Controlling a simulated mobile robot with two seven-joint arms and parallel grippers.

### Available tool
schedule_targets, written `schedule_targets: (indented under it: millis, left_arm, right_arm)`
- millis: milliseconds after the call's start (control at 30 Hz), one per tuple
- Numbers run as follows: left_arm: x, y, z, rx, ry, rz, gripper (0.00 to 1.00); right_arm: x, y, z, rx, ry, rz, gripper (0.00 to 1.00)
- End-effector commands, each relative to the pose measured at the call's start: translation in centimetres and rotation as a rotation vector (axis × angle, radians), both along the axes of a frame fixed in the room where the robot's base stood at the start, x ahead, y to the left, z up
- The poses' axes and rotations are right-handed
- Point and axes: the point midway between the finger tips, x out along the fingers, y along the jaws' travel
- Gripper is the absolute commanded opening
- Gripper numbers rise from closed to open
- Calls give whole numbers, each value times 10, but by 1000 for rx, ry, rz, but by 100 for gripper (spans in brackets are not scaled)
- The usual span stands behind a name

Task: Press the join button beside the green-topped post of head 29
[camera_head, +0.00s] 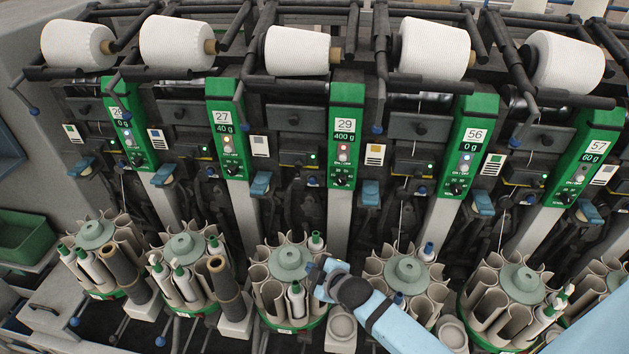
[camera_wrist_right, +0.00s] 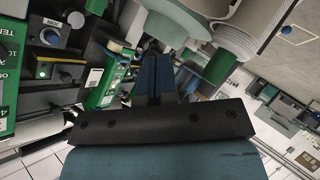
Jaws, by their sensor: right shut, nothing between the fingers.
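The head 29 post (camera_head: 343,135) is green-topped and marked 29 and 400 g, at the middle of the head view. Beside it on the left is a dark control box (camera_head: 299,158) with a small lit green lamp; its button is too small to make out. In the right wrist view, an upside-down label that seems to read JOIN sits on a dark unit (camera_wrist_right: 54,38) at upper left. My right gripper (camera_head: 316,278) is shut and empty, low in front of head 29's bobbin magazine (camera_head: 289,264), well below the box. It also shows in the wrist view (camera_wrist_right: 155,75). My left gripper is out of view.
Neighbouring posts 27 (camera_head: 227,130) and 56 (camera_head: 468,145) flank head 29. Round magazines of tubes, such as one at right (camera_head: 406,272), line the front. A green bin (camera_head: 25,237) is at far left.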

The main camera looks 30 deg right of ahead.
Motion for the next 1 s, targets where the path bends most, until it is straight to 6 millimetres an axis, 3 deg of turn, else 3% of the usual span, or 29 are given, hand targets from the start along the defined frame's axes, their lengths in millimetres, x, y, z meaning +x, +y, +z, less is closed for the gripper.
schedule_targets:
  millis: [33,200,400,1000]
  left_arm:
    - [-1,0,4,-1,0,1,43]
    - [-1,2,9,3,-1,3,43]
    - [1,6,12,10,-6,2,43]
    - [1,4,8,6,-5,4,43]
  right_arm:
    - [21,-6,14,-60,-23,18,0]
    - [73,-24,44,-249,-71,71,0]
    - [106,-37,67,-379,-101,104,0]
    - [118,-44,71,-413,-106,112,0]
